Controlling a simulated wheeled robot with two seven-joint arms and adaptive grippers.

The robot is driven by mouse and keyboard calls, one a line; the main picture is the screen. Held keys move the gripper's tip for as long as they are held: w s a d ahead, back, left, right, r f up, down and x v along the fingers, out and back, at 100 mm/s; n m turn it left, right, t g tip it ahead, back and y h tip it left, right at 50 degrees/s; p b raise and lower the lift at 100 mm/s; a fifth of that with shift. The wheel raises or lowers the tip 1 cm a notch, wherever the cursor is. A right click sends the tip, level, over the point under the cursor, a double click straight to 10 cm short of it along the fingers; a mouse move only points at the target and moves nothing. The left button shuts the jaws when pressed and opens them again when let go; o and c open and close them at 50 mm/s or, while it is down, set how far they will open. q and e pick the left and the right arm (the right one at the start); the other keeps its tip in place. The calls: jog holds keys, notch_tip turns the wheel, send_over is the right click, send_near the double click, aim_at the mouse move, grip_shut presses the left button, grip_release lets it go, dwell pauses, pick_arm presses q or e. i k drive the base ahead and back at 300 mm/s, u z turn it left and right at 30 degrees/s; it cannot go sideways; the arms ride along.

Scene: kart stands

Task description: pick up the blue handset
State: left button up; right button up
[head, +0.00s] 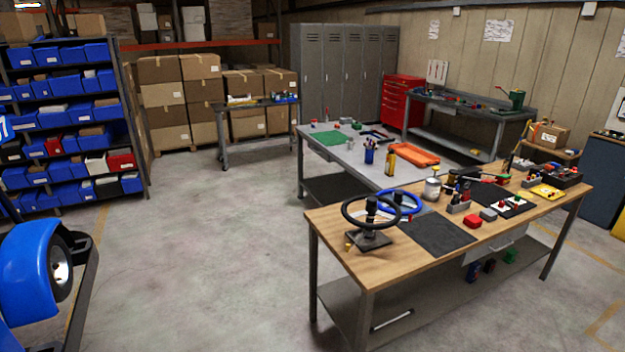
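I cannot pick out a blue handset for certain in the head view; the small items on the benches are too small to tell. The wooden workbench (400,262) at the right front carries a black steering wheel on a stand (368,240), a blue steering wheel (416,202) behind it, and several small tools and parts toward its right end. Neither of my grippers is in view.
A blue kart part (28,270) is at the left front. Shelves of blue bins (70,85) stand at the left. The concrete floor (210,250) between is clear.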

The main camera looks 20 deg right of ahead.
aim_at(475, 267)
jog(key=z, duration=1.9)
jog(key=i, duration=1.7)
jog(key=z, duration=0.55)
jog(key=i, duration=0.9)
jog(key=u, duration=0.4)
jog(key=i, duration=0.7)
jog(key=u, duration=0.9)
